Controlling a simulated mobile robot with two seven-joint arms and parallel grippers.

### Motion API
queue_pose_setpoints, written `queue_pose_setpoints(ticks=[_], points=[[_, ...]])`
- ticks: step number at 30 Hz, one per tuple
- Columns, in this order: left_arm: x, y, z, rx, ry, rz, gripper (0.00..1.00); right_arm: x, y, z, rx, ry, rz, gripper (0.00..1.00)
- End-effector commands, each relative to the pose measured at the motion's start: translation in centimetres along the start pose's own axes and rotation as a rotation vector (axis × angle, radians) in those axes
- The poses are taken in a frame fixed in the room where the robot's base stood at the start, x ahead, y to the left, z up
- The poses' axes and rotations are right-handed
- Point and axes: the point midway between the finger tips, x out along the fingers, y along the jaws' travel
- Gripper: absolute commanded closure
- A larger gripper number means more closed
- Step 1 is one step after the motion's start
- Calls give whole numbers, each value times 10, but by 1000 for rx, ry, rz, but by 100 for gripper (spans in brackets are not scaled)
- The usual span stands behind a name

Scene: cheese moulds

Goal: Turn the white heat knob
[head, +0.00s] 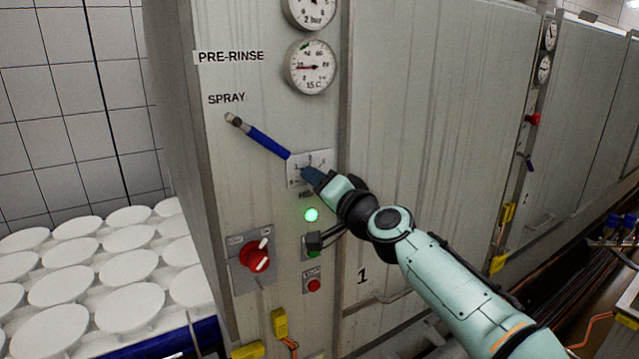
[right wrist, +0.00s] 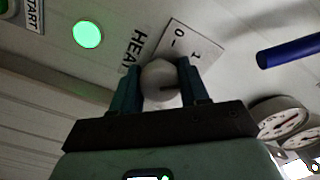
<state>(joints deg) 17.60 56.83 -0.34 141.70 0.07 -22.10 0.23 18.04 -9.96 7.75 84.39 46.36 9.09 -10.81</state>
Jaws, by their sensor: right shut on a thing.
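The white heat knob (right wrist: 159,80) shows in the right wrist view as a round, pale knob on a white plate (right wrist: 190,45) marked 0 and 1, with the word HEAT beside it. My right gripper (right wrist: 162,82) is shut on the knob, one finger on each side. In the head view my right gripper (head: 313,176) reaches the plate (head: 321,157) on the panel, and it hides the knob there. The knob's exact setting cannot be told. My left gripper is not in view.
A blue-handled spray lever (head: 268,142) slants just left of the plate. A green lamp (head: 312,214), a red rotary switch (head: 258,257) and a red stop button (head: 314,285) lie below. Gauges (head: 311,67) sit above. White moulds (head: 130,302) stand at left.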

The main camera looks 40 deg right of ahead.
Motion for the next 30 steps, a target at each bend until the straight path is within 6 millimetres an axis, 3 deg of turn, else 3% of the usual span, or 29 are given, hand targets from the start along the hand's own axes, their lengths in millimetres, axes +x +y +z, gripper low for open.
queue_pose_setpoints(ticks=[15,30], points=[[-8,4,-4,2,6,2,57,0,-1,-1,455,0,-2,86],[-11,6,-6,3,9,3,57,0,-1,0,653,1,-1,86]])
